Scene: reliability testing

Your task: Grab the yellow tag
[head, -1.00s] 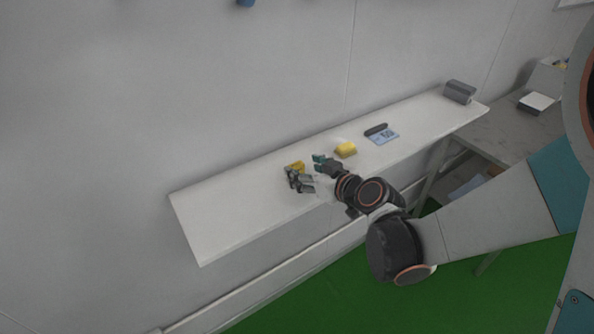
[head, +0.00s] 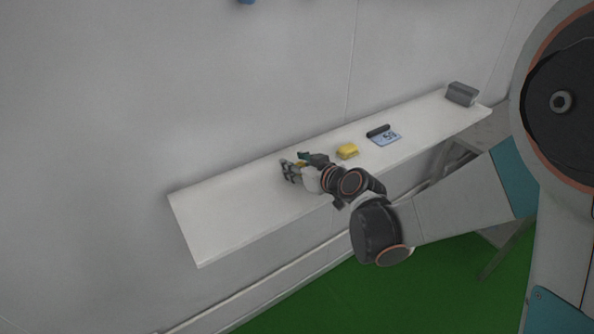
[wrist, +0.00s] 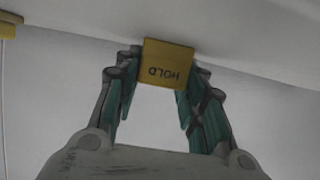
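The yellow tag (wrist: 167,63), with the word HOLD upside down on it, stands out from the white shelf in the wrist view. In the head view only a small yellow piece of it (head: 301,164) shows; my gripper hides the rest. My gripper (wrist: 163,74) has its fingers spread, one on each side of the tag, with the tips at its side edges. The tag overlaps part of the right finger in the wrist view. I cannot tell whether the pads touch the tag. In the head view my gripper (head: 297,166) is over the shelf.
The white shelf (head: 232,208) runs along the wall, its left part clear. Right of my gripper are a yellow block (head: 347,151), a blue card (head: 386,139) with a dark bar (head: 378,130), and a grey box (head: 462,93). A yellow object (wrist: 9,25) shows at the wrist view's upper left.

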